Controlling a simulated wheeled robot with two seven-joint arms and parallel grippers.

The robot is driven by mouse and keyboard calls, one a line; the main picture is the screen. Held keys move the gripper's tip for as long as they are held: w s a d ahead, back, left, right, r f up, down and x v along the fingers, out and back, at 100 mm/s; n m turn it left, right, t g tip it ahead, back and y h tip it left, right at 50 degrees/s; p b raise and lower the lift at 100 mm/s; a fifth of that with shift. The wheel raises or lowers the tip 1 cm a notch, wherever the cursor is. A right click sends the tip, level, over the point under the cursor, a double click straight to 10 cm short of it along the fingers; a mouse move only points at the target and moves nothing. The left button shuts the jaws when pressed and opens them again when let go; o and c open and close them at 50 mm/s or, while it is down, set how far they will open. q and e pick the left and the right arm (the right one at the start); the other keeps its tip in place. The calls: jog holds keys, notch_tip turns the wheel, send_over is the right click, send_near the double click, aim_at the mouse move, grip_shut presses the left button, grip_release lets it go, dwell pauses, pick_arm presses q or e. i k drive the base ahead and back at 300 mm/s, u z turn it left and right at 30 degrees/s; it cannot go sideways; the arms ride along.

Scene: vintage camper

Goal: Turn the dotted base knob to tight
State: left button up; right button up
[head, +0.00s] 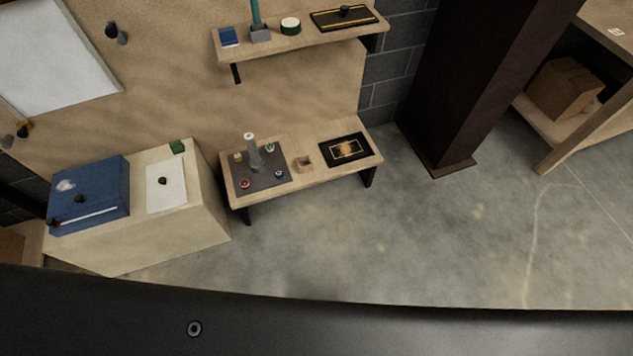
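A dark square plate (262,183) lies on the left part of a low wooden bench (309,179). A grey post with a pale top (250,140) stands upright near the plate's middle. Small knob-like pieces sit around it near the plate's corners: a yellowish one (238,157), a green one (269,147), a red one (244,183) and a blue one (279,174). They are too small to tell which is dotted or how any is turned. Neither of my grippers shows in the head view.
A small wooden box (304,164) and a black framed panel (345,149) share the bench. A wall shelf (282,45) hangs above. A pale block (209,192) with a blue case (100,182) stands left. A dark column (455,150) stands right. The concrete floor (400,250) in front is clear.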

aim_at(278, 173)
jog(key=z, duration=0.75)
jog(key=i, duration=1)
jog(key=u, duration=1)
jog(key=i, duration=0.6)
jog(key=u, duration=0.65)
